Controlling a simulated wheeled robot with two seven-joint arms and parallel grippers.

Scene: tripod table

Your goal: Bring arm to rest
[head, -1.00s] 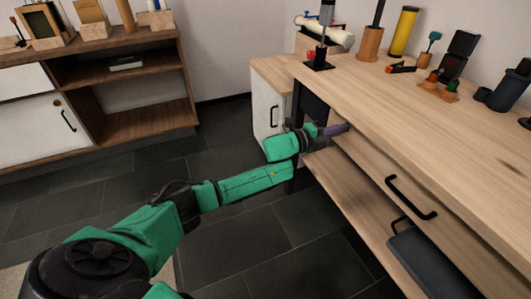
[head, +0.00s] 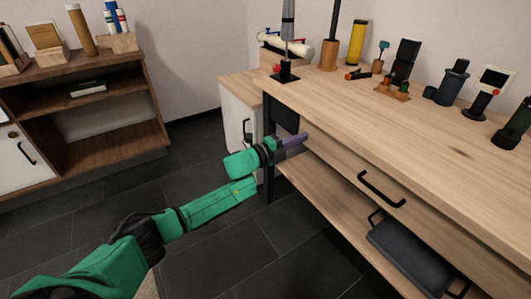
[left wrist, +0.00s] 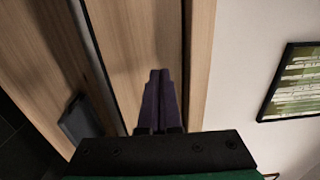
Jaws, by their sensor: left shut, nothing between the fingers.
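My left gripper (head: 293,139) is at the end of my green arm in the head view, in front of the left end of the wooden workbench (head: 400,120). Its purple fingers are shut with nothing between them. In the left wrist view the closed fingers (left wrist: 158,100) point along the bench's wooden front (left wrist: 135,50). I cannot tell whether the fingertips touch the wood. My right gripper is not in view.
The bench has a drawer with a black handle (head: 381,189) and a lower shelf holding a dark case (head: 410,255). Tools stand along the bench top's back. A wooden shelf unit (head: 110,120) stands at left. Dark tiled floor (head: 215,255) lies open between them.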

